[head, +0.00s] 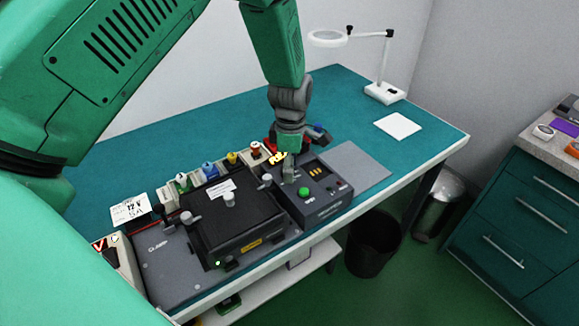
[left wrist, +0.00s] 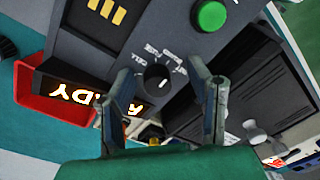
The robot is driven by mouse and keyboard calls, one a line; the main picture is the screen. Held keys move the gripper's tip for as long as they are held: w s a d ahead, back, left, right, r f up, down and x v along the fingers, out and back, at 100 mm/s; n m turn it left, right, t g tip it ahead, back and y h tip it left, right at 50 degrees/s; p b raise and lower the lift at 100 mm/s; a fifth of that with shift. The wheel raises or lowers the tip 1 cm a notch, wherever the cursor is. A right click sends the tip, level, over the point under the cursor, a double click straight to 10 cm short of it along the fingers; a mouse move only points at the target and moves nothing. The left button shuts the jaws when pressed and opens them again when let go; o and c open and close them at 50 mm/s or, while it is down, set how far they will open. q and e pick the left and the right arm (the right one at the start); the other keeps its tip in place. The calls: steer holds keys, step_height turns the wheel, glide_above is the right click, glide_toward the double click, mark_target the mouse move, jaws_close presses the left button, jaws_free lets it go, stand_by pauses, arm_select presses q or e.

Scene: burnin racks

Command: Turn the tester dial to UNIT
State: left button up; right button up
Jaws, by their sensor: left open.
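The tester (head: 318,193) is a dark grey box on the bench with a green button (head: 303,191). Its black round dial (left wrist: 156,78) shows in the left wrist view, with a short white mark on it. Small labels beside the dial include CELL and FUSE; a third is partly legible. Which label the mark points at I cannot tell. My left gripper (head: 289,172) reaches down over the tester and hides the dial in the head view. In the left wrist view its fingers (left wrist: 168,100) are open, one on each side of the dial, with no clear contact. My right gripper is out of view.
A black unit (head: 235,222) with grey clamps stands just left of the tester. Behind are small coloured-top containers and a lit display (head: 278,158). A grey mat (head: 352,168) lies clear on the right, with a magnifier lamp (head: 385,92) farther back.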

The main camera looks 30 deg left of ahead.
arm_select(q)
steer(key=shift+f, duration=0.15)
steer(key=shift+a+f, duration=0.25)
steer(key=shift+a, duration=0.7)
steer(key=shift+s+a, duration=0.1)
steer(key=shift+a, duration=0.3)
jaws_close()
steer(key=shift+d, duration=0.1)
steer(key=shift+w+d+r, duration=0.1)
steer(key=shift+w+d, duration=0.1)
steer(key=shift+d, duration=0.4)
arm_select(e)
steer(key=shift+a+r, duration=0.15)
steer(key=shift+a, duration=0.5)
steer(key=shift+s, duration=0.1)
